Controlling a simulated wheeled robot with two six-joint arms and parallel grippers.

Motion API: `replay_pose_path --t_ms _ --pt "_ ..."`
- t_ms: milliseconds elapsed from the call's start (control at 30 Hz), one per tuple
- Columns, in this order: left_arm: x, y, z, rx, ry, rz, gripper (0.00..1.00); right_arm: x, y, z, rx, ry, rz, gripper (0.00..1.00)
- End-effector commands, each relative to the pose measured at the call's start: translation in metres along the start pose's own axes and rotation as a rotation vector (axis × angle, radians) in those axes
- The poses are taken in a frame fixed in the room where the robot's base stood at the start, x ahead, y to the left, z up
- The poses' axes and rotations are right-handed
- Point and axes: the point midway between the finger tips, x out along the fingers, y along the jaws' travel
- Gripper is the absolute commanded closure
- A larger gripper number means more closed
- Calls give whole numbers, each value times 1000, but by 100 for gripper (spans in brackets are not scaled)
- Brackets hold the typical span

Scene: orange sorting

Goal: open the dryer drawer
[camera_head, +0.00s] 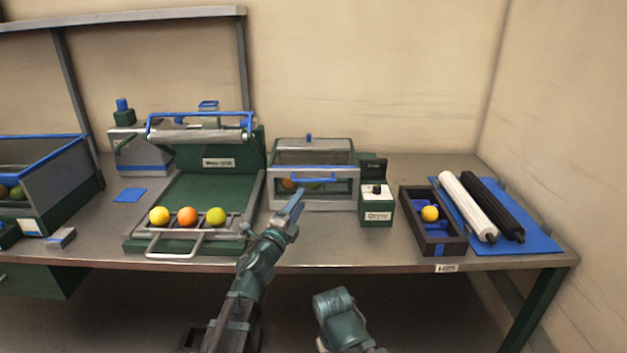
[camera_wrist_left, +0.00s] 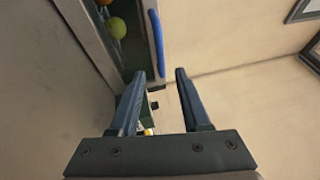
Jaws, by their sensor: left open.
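The dryer (camera_head: 285,204) is a grey box with a glass front in the middle of the table. Its drawer has a blue bar handle (camera_head: 322,179), which also shows in the left wrist view (camera_wrist_left: 156,42). The drawer looks shut, with an orange fruit (camera_head: 289,184) and a green one (camera_wrist_left: 116,28) behind the glass. My left gripper (camera_head: 297,203) is open and empty in front of the dryer. In the left wrist view the handle lies ahead of my open fingers (camera_wrist_left: 160,74), apart from them. My right gripper's fingers do not show.
Left of the dryer is a green press-like machine (camera_head: 190,195) with fruits on its front rack. A green and white control box (camera_head: 377,207) stands right of the dryer. Farther right are a dark tray (camera_head: 448,245) and a blue mat (camera_head: 540,242) with rollers.

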Motion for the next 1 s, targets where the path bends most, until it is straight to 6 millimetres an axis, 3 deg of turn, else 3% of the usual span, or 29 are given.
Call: replay_pose_path --t_ms 33,100,433,633,1000 --pt "17 -1 1 -1 1 0 53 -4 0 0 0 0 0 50" --pt "32 -1 1 -1 1 0 53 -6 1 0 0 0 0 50" --pt "87 0 0 -1 0 1 53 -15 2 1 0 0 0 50" --pt "102 0 0 -1 -1 0 53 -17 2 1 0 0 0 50" --pt "104 0 0 -1 -1 0 53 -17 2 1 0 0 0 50"
